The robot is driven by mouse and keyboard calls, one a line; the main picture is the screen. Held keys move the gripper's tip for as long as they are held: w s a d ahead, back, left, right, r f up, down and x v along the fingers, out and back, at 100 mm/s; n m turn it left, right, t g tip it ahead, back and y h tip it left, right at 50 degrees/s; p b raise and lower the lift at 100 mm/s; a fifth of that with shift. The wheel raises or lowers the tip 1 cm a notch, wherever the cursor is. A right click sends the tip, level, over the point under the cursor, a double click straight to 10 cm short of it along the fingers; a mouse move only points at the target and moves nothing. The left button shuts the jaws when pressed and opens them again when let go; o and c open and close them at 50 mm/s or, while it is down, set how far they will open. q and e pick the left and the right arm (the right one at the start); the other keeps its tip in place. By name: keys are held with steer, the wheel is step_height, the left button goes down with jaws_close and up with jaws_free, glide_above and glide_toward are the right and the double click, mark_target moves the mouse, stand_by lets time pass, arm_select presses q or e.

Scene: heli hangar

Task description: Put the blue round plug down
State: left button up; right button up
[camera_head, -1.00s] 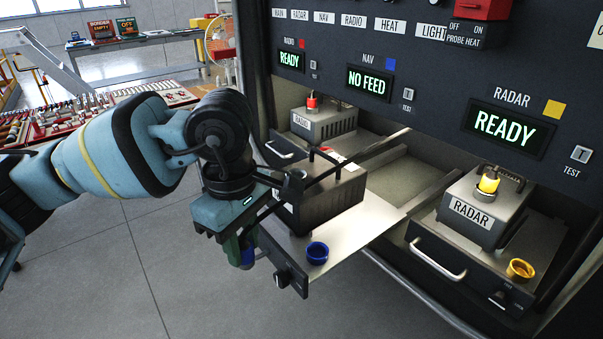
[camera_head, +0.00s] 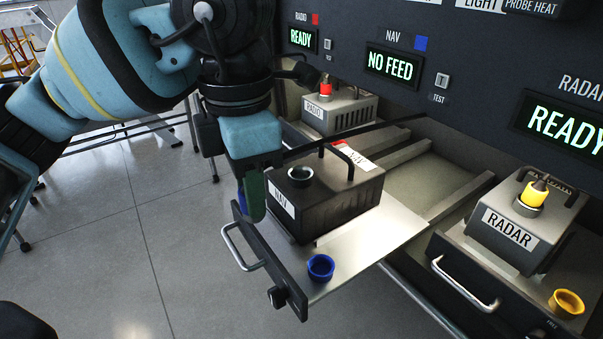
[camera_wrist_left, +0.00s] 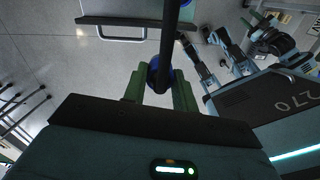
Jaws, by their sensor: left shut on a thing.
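My left gripper (camera_head: 252,203) points down beside the left end of the NAV box in the head view. In the left wrist view its green fingers (camera_wrist_left: 158,88) are shut on the blue round plug (camera_wrist_left: 154,76), with a black cable running from it. In the head view only a sliver of blue shows beside the finger. The dark NAV box (camera_head: 335,203), with a round socket (camera_head: 300,176) on top, sits on a pulled-out tray (camera_head: 375,238). A blue round cap (camera_head: 320,267) lies on the tray's front corner. My right gripper cannot be made out.
The NAV display (camera_head: 390,66) reads NO FEED. The RADIO box (camera_head: 338,112) with a red plug stands behind, and the RADAR box (camera_head: 515,225) with a yellow plug stands right, near a yellow cap (camera_head: 566,303). The tray handle (camera_head: 240,248) juts out over open floor.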

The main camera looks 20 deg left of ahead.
arm_select(q)
steer(key=w, duration=0.5)
steer(key=w+f, duration=0.1)
steer(key=w, duration=0.4)
steer(key=w+d, duration=0.1)
steer(key=w, duration=0.4)
steer(key=shift+w+f, duration=0.1)
steer(key=shift+f, duration=0.15)
steer(key=shift+w, duration=0.25)
steer(key=shift+f+p, duration=0.45)
steer(key=shift+f, duration=1.5)
steer(key=o, duration=1)
steer(key=shift+c, duration=0.2)
steer(key=shift+r, duration=0.15)
step_height(320, 180, up, 12)
